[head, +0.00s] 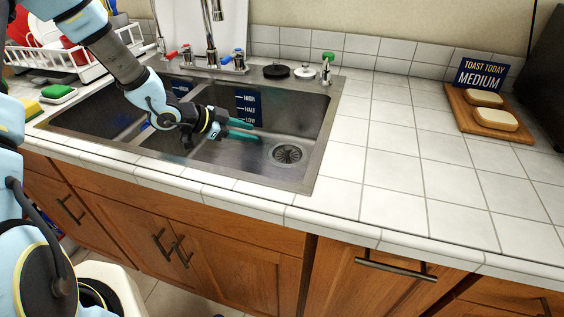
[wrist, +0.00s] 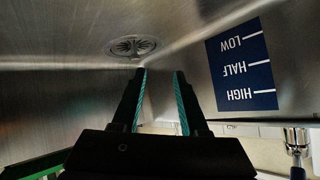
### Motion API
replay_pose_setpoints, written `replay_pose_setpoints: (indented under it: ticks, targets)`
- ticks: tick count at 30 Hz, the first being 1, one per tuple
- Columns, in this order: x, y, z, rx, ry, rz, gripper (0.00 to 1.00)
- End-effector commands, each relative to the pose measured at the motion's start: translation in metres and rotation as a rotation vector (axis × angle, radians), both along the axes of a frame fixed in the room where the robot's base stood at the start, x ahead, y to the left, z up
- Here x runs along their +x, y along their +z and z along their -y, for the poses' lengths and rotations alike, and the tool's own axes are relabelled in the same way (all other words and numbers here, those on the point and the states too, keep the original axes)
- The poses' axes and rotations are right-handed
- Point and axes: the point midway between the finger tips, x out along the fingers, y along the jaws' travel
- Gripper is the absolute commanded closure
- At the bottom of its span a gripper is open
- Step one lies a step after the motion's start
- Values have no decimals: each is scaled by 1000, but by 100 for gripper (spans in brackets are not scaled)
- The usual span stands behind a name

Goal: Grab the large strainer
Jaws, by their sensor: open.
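A round metal strainer (head: 287,154) with slots sits at the drain in the floor of the right sink basin. It also shows in the wrist view (wrist: 131,46), beyond the fingertips and slightly left of them. I cannot tell whether it is loose or part of the drain. My gripper (head: 254,131) is inside the right basin, to the left of the strainer and apart from it. In the wrist view its two teal-lined fingers (wrist: 161,72) are open with nothing between them.
The steel sink (head: 322,125) has walls around my gripper and a divider to the left. A blue level sign (head: 248,107) is on the basin's back wall. A black round piece (head: 277,71) and a white one (head: 305,72) lie on the back ledge. The counter right is largely clear.

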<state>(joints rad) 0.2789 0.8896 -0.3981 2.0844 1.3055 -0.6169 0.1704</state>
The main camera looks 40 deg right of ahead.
Motion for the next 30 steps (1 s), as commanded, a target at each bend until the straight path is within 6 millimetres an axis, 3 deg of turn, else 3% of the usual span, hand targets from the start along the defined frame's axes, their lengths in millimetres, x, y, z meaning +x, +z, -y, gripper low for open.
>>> replay_pose_setpoints:
  ticks: [1, 3, 7, 24, 30]
  targets:
    - [-17, -16, 10, -36, -55, -20, 57]
    - [-35, -23, 18, -81, -115, -34, 57]
    - [-52, -27, 27, -125, -170, -49, 57]
    - [-73, -56, 81, -127, -174, -50, 57]
    - [-75, -62, 88, -126, -174, -48, 57]
